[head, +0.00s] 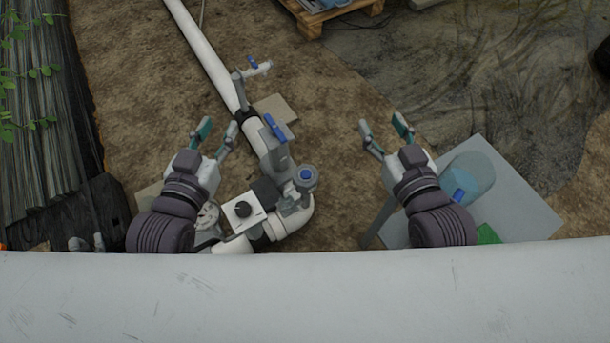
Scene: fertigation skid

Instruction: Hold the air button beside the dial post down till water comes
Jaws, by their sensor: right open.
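A white box with a black dial (243,210) sits among the pipe fittings at the lower centre. To its right, a round blue button (306,174) tops a grey fitting on the white pipe. I see no water coming out. My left gripper (217,130) is up and left of the dial and button, its fingers apart and empty. My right gripper (382,122) is up and right of the button, open and empty. Neither gripper touches the button. The lower part of the fittings is hidden behind a pale surface in front.
A blue-handled valve (275,128) stands on the pipe above the button, and a smaller blue-handled tap (255,66) lies farther up. A grey table (525,205) at right holds a clear blue container (470,178). A pallet (330,14) is at the top.

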